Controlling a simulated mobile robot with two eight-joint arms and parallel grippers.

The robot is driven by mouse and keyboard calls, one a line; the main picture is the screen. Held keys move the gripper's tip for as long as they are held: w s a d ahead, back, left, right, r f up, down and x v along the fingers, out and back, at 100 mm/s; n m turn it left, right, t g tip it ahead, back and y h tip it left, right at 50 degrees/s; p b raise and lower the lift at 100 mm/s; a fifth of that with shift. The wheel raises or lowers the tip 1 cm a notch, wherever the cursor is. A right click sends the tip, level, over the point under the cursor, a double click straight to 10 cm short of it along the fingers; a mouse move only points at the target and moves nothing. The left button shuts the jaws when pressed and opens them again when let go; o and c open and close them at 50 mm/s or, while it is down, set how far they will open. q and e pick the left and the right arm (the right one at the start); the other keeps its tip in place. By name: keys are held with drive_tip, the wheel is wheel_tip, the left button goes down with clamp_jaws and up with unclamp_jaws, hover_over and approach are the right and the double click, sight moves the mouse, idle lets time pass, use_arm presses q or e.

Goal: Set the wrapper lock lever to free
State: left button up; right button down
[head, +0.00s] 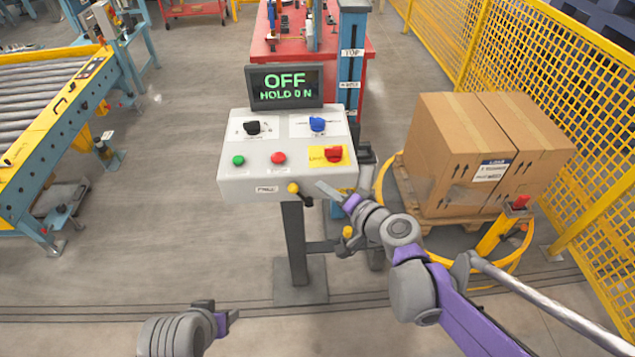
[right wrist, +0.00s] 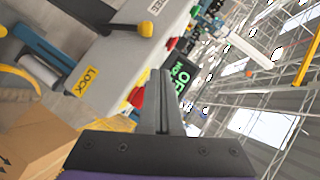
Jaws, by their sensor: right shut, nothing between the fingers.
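The lock lever (head: 293,188), a dark arm with a yellow knob, sticks out from the lower front of the grey control box (head: 240,180). Its knob lies left of its dark base, near the FREE label (head: 266,189). In the right wrist view the lever's yellow knob (right wrist: 145,30) shows between the FREE label and the yellow LOCK label (right wrist: 85,80). My right gripper (head: 322,186) is shut and empty, just right of the lever and apart from it; its fingers (right wrist: 163,80) also show in the wrist view. My left gripper (head: 222,316) is low in the head view, its finger opening unclear.
The display (head: 285,87) reads OFF and HOLD. The box carries black and blue knobs, green and red buttons and a red switch (head: 333,154). Wrapped cartons (head: 450,150) stand at right inside a yellow ring. A roller conveyor (head: 45,110) is at left. Floor left of the post is clear.

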drive_tip(key=v, duration=0.4)
drive_tip(key=shift+s+r, duration=0.15)
drive_tip(key=shift+r, duration=0.15)
drive_tip(key=s+d+f+n+g+h, duration=0.3)
drive_tip(key=s+d+f+h, duration=0.1)
drive_tip(key=s, duration=0.5)
drive_tip(key=s+d+f+n+g+h, duration=0.3)
drive_tip(key=s+f, duration=0.4)
drive_tip(key=s, duration=0.3)
drive_tip(key=d+g, duration=0.1)
drive_tip(key=d, duration=0.1)
drive_tip(key=shift+d+n+h, duration=0.3)
drive_tip(key=shift+d+h, duration=0.1)
